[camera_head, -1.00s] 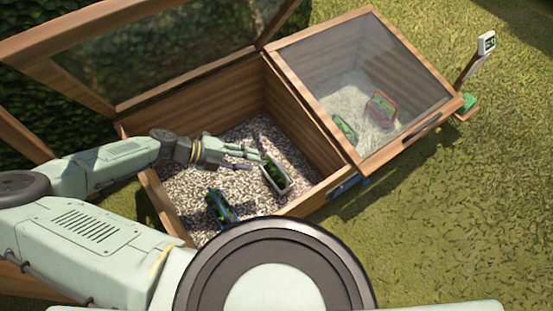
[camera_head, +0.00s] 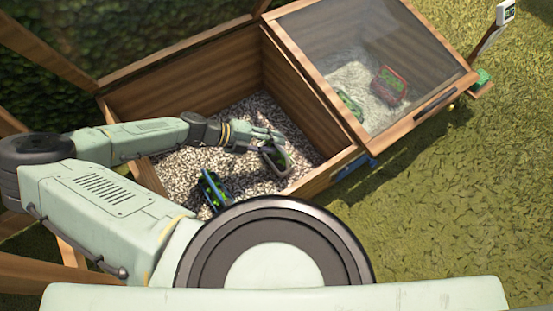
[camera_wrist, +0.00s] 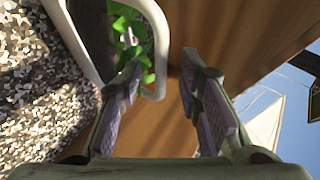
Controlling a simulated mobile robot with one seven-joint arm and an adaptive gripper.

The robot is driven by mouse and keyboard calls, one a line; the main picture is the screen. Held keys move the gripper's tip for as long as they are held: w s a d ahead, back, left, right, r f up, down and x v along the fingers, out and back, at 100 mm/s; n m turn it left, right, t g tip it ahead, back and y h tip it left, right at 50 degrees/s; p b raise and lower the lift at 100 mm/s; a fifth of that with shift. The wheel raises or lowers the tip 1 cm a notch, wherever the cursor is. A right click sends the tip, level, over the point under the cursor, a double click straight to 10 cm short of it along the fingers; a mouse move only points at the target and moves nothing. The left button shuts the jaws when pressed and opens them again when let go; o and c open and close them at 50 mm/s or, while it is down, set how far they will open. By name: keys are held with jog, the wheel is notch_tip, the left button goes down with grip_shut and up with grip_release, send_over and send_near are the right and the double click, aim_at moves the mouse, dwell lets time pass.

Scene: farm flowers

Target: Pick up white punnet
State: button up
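The white punnet (camera_head: 274,162), with green leaves inside, sits on the pebbles in the open left bay of the wooden cold frame. In the wrist view its pale rim (camera_wrist: 162,42) shows at the upper left. My gripper (camera_head: 268,139) is at the punnet's far end, with its fingers spread. In the wrist view my gripper (camera_wrist: 162,68) has the left finger over the punnet's inside and the right finger outside the rim. The rim's corner shows in the gap between them. I cannot tell whether either finger touches it.
A blue punnet (camera_head: 212,189) stands on the pebbles to the left, near my arm. The frame's wooden wall (camera_wrist: 240,35) is close by the right finger. A red punnet (camera_head: 391,86) and a green one (camera_head: 350,105) lie under the closed glass lid (camera_head: 340,35).

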jog(key=shift+x, duration=1)
jog(key=shift+c, duration=0.4)
grip_shut()
